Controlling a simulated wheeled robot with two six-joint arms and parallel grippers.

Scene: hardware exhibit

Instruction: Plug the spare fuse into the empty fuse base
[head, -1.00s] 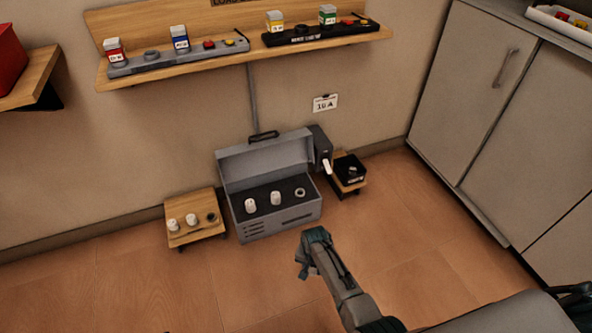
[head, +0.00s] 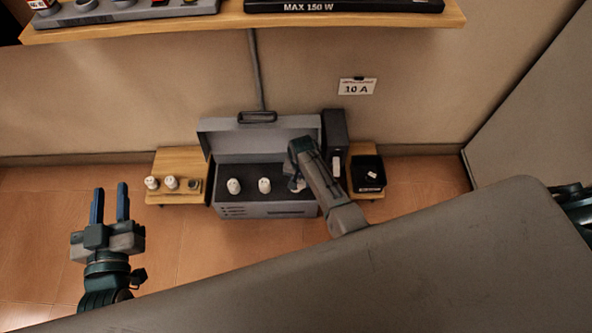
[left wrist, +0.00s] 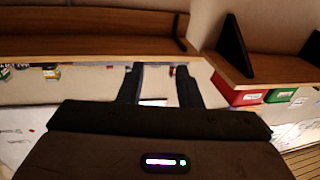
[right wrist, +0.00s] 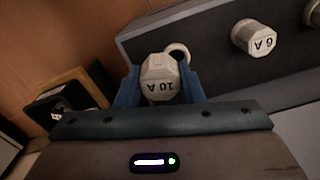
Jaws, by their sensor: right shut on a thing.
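A grey fuse box (head: 265,210) stands open on the floor against the wall. Two white fuses, the left (head: 233,186) and the middle (head: 264,185), stand upright in it. My right gripper (head: 296,172) is over the box's right end, shut on a white fuse marked 10 A (right wrist: 160,80). In the right wrist view, the ring-shaped empty fuse base (right wrist: 178,50) shows just behind the held fuse, partly hidden by it. I cannot tell whether they touch. My left gripper (head: 110,205) is open and empty, left of the box.
A small wooden stand (head: 180,160) left of the box carries two white fuses and an empty holder. A dark switch box (head: 334,130) with a white lever and a black tray (head: 367,180) are at the right. A 10 A card (head: 357,88) hangs on the wall.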

